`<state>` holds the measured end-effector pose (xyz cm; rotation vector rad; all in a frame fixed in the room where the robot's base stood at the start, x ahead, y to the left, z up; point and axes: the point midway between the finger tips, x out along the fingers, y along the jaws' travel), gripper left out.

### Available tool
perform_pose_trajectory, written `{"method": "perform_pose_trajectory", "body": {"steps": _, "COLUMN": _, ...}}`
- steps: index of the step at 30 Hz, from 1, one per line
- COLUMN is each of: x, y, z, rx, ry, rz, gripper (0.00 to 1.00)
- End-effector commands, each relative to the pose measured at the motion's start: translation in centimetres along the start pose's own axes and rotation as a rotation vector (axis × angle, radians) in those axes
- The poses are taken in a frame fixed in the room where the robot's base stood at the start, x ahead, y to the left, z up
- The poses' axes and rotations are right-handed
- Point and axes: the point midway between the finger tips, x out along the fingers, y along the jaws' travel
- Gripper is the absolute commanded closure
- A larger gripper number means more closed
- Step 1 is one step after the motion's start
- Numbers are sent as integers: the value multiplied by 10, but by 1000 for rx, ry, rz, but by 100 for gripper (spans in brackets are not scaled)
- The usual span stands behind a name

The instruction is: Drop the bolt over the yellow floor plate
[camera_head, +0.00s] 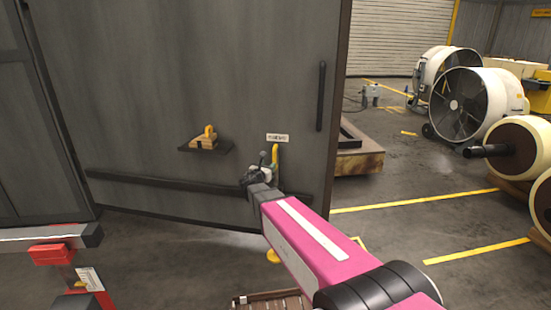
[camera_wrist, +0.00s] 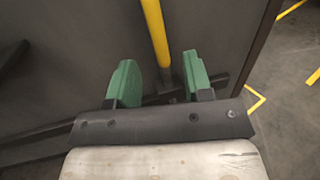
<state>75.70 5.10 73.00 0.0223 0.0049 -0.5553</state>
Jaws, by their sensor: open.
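A yellow bolt rod (camera_head: 275,154) stands upright against the large grey door panel (camera_head: 200,80), below a small white label. My gripper (camera_head: 258,165) is just left of the rod's upper part, and my arm hides the rod lower down. In the wrist view the rod (camera_wrist: 154,30) runs down toward the gap between my green fingertips (camera_wrist: 160,80). The fingers are open, with nothing held; I cannot tell whether the rod is between them or beyond them. A yellow floor plate (camera_head: 273,256) shows partly on the floor below, half hidden by my arm.
A small shelf (camera_head: 220,150) with a wooden block sticks out of the panel to the left. A dark rail (camera_head: 170,190) crosses the panel below. A wooden crate (camera_head: 358,150) and big fans (camera_head: 460,105) stand right. A red stand (camera_head: 55,254) is front left.

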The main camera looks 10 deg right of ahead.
Motion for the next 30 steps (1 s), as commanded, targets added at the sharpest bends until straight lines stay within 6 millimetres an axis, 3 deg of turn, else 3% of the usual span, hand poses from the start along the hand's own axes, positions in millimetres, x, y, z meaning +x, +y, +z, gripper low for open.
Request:
{"method": "perform_pose_trajectory", "body": {"steps": 8, "x": 13, "y": 5, "z": 2, "rx": -26, "ry": -12, "rz": 11, "gripper": 54}}
{"method": "perform_pose_trajectory", "body": {"steps": 24, "x": 99, "y": 5, "z": 2, "rx": -22, "ry": -11, "rz": 9, "gripper": 54}}
{"method": "perform_pose_trajectory", "body": {"steps": 30, "x": 108, "y": 5, "z": 3, "rx": -23, "ry": -11, "rz": 10, "gripper": 54}}
